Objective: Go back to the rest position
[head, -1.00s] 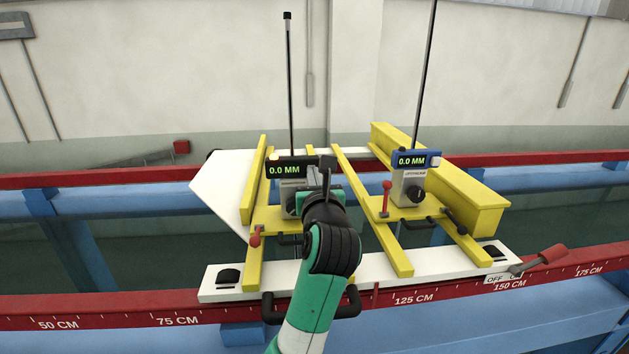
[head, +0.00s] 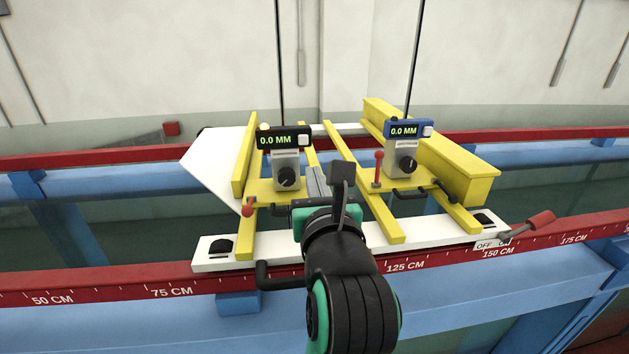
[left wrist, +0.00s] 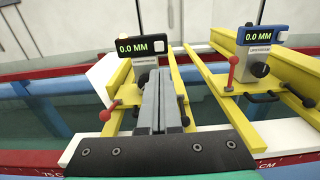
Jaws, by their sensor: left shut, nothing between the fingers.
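My left gripper (head: 317,183) is shut and empty, in front of and a little right of the left gauge in the head view. Its grey fingers also show together in the left wrist view (left wrist: 160,100). The left gauge (head: 286,168) has a black display (head: 280,140) reading 0.0 MM and a dark knob. The right gauge (head: 398,160) has a blue-framed display (head: 404,130) also reading 0.0 MM. My right gripper is not in view.
The red front rail (head: 110,292) carries a centimetre scale. A red-handled lever (head: 538,222) stands by an OFF label at the right. Tall thin rods rise behind both gauges. A black handle (head: 272,276) juts from the carriage front. The space in front of the rail at the left is clear.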

